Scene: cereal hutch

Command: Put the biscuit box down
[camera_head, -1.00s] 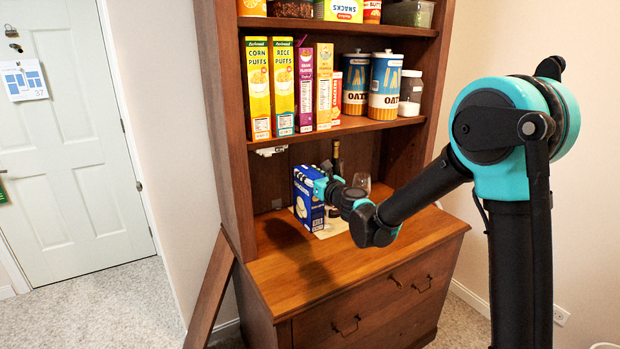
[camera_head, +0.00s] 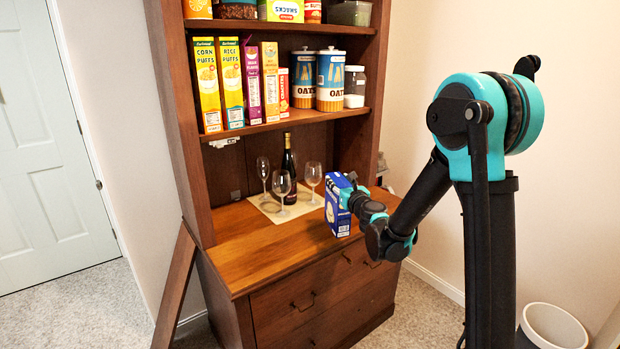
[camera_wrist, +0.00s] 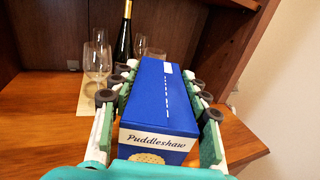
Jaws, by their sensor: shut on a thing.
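The blue biscuit box (camera_head: 337,207) is in my gripper (camera_head: 350,190) at the front right part of the hutch counter (camera_head: 262,243). In the wrist view the box (camera_wrist: 163,95) lies between the two green and white fingers of my gripper (camera_wrist: 160,92), which press on its sides. A "Puddleshaw" label with a round biscuit picture faces the wrist camera. The box looks upright in the head view. I cannot tell whether its bottom touches the counter or hangs just above it.
A dark bottle (camera_head: 289,172) and several wine glasses (camera_head: 281,184) stand on a pale mat (camera_head: 268,207) behind and left of the box. The shelf (camera_head: 290,127) above holds cereal boxes and oat canisters. The counter's left front is clear.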

